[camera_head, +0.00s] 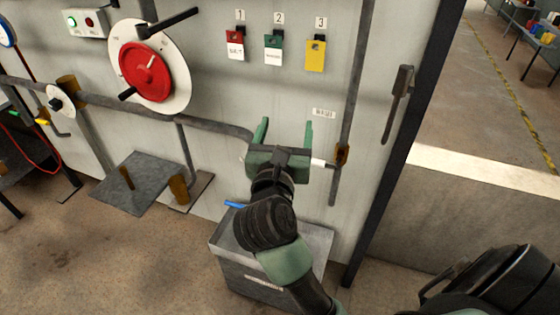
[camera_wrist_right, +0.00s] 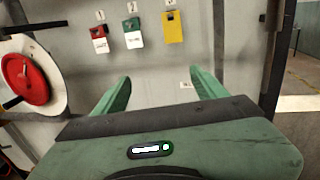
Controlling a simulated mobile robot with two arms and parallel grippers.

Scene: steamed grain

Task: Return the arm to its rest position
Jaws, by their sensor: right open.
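My right gripper (camera_head: 284,134) is raised in front of the grey wall panel, below the numbered tags. Its two green fingers are spread apart with nothing between them. In the right wrist view the same open fingers (camera_wrist_right: 160,90) point at the bare panel, with the tags above and to the left. My right arm (camera_head: 270,220) reaches up from the bottom of the head view. My left gripper does not show.
A grey metal box (camera_head: 230,262) stands on the floor under my right arm. A red wheel (camera_head: 146,73), a red tag (camera_head: 234,46), a green tag (camera_head: 273,49) and a yellow tag (camera_head: 315,55) are on the panel. A pipe (camera_head: 352,100) runs down right of the gripper.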

